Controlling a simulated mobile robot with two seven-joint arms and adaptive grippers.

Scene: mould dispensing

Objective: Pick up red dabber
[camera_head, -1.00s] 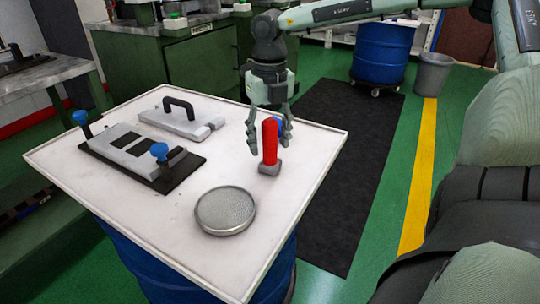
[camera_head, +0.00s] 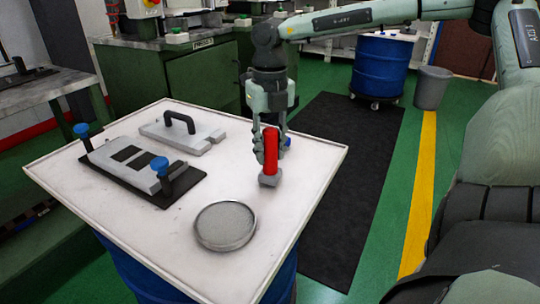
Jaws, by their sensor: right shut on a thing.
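The red dabber (camera_head: 270,153) has a red upright handle and a grey block-shaped foot. It is at the right part of the white table top (camera_head: 290,210). My right gripper (camera_head: 270,148) points down from above and is shut on the red handle, with its fingers around the upper part. The dabber is nearly upright; I cannot tell for sure whether its foot is clear of the table. My left gripper is not in view.
A round grey dish (camera_head: 225,226) lies in front of the dabber. A mould with blue knobs (camera_head: 140,166) sits on a black plate at left. A grey lid with a black handle (camera_head: 182,133) lies behind it. The table's right front area is clear.

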